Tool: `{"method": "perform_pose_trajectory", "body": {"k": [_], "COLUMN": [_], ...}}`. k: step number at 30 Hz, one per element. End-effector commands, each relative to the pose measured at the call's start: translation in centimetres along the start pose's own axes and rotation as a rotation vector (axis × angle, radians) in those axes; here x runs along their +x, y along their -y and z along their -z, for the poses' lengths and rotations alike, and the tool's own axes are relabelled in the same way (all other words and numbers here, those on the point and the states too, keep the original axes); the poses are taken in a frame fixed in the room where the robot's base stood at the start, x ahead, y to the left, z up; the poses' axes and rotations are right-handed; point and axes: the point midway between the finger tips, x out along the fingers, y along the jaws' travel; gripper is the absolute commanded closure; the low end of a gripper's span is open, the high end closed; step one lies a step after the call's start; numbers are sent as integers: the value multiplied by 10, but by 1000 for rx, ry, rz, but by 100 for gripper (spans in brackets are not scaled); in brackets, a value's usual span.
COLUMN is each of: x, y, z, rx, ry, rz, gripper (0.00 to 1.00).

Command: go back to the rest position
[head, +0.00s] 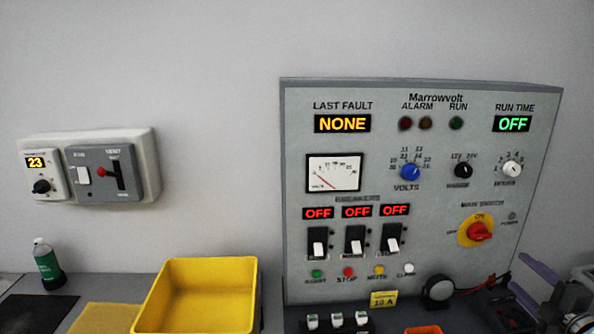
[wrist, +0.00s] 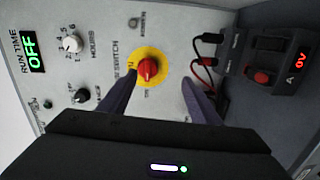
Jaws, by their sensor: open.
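My gripper (head: 516,272) shows at the lower right of the head view, its two dark purple fingers apart with nothing between them. In the wrist view my gripper (wrist: 160,77) is also open and empty. It faces the grey Marrowvolt panel (head: 425,285). The red main switch (head: 480,231) on its yellow disc is up and left of the fingers in the head view, with a visible gap. In the wrist view this main switch (wrist: 148,69) appears between the fingertips, farther off. Most of my arm is out of view.
A yellow bin (head: 207,292), a green bottle (head: 47,265) and a wall thermostat box (head: 105,170) are at the left. A dark meter unit (wrist: 270,60) with red and black leads is close right of the fingers in the wrist view. The panel's displays read NONE and OFF.

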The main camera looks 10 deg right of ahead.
Motion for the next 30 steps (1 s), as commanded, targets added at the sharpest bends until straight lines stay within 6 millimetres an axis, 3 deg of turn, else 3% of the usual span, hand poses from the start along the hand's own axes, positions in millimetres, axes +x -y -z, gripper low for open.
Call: {"method": "perform_pose_trajectory", "body": {"k": [5, 9, 15, 23, 30], "x": [-8, -26, -53, -78, -96], "y": [35, 61, 81, 91, 93], "z": [-42, -72, -88, -64, -2], "rx": [157, 297, 484, 716, 928], "ry": [192, 371, 601, 846, 1022], "rz": [107, 178, 248, 311, 366], "gripper": [43, 43, 43, 43, 43]}}
